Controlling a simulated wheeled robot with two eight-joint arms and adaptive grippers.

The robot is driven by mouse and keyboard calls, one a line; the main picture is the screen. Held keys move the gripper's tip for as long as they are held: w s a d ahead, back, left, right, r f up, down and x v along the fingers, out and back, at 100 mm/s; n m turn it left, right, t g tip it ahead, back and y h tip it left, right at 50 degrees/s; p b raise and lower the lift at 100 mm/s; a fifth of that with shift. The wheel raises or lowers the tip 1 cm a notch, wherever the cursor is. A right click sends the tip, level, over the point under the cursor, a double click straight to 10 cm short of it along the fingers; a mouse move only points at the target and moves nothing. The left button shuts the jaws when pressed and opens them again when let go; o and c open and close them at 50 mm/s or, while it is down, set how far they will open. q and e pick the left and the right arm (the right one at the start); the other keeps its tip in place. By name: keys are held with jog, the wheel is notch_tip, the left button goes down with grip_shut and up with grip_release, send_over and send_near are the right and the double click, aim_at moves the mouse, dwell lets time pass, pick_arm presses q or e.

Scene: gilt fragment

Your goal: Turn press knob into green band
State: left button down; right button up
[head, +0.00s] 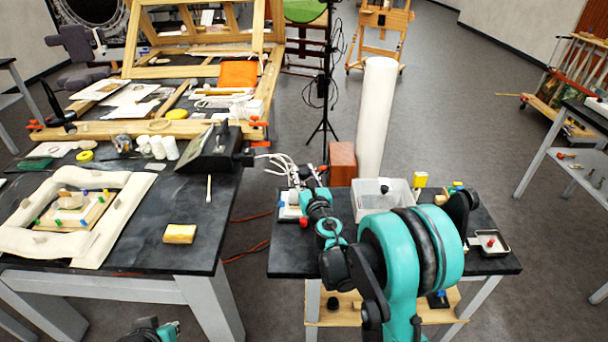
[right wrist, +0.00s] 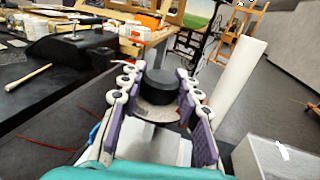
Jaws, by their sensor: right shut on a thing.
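The press knob (right wrist: 161,88) is a black round cap on a grey round base in the right wrist view. The purple-padded fingers of my right gripper (right wrist: 160,105) stand on either side of it and are shut on it. In the head view my right gripper (head: 299,186) is at the left end of the right-hand table, over a small white device. My wrist partly hides the device there. I cannot make out a green band or a mark on the knob. Only a teal and black piece of my left arm shows at the bottom left; its fingers are out of view.
A white bin (head: 382,206) stands right of my right gripper, with a brown block (head: 342,163) and a tall white roll (head: 376,120) behind. White cables lie near the device. A gap separates the tables.

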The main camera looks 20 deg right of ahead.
jog(key=o, duration=1.2)
jog(key=s, duration=1.2)
jog(key=shift+a, duration=0.15)
